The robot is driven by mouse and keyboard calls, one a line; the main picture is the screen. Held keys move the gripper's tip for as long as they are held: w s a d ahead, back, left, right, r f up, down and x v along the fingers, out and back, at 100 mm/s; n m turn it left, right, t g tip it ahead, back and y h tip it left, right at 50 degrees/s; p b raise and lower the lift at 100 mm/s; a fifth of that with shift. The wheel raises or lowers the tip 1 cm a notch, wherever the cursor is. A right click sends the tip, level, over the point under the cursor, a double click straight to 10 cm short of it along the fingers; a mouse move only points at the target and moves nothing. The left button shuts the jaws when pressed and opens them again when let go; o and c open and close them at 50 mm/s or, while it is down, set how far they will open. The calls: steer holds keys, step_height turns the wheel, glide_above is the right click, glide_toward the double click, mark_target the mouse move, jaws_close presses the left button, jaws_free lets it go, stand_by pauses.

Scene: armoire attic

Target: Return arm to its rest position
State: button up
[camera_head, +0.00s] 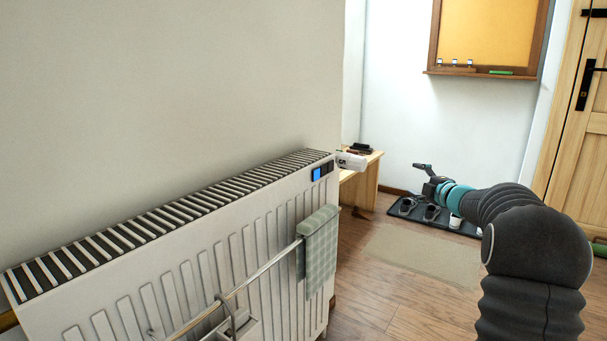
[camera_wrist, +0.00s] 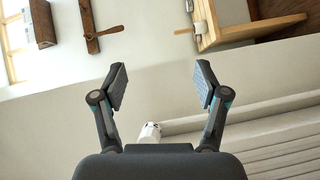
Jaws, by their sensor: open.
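My gripper (camera_wrist: 160,88) is open and empty in the wrist view, its two fingers spread wide with only wall behind them. In the head view my arm comes in from the right, and the gripper (camera_head: 424,170) is at its far end, in front of the pale wall and above the floor. In that view it is small, and it appears clear of the radiator. The white radiator (camera_head: 215,265) fills the lower left of the head view.
A checkered towel (camera_head: 319,250) hangs on the radiator's rail. Behind are a wooden bench (camera_head: 361,185) and a dark shoe tray (camera_head: 465,227) with shoes. A beige mat (camera_head: 420,255) lies on the floor. A wooden door (camera_head: 582,150) stands right.

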steer(key=s+d+f+m+g+h, duration=0.1)
steer(key=s+d+f+m+h, duration=0.15)
steer(key=d+m+h, duration=0.3)
steer(key=s+a+f+m+g+h+p, duration=0.2)
steer(key=s+m+g, duration=0.3)
steer(key=s, duration=0.5)
steer(key=s+a+f+m+g+h+p, duration=0.1)
steer(key=s+a+m+g+h, duration=0.1)
steer(key=s+m, duration=0.55)
steer(key=s+a+m+g+y+p, duration=0.1)
steer(key=s+a+g+y+p, duration=0.15)
steer(key=s+a, duration=0.75)
steer(key=s+a+m+g+y+p, duration=0.1)
steer(key=s+a+m+g+p, duration=0.3)
steer(key=s, duration=1.2)
steer(key=s+a+r+n+t+y+p, duration=0.1)
steer(key=s+a+r+n+t, duration=0.2)
steer(key=s+a+r, duration=0.3)
steer(key=shift+s+a+r+n, duration=0.15)
steer(key=shift+s+a+n, duration=0.15)
steer(key=shift+s+a, duration=0.3)
steer(key=shift+t, duration=0.25)
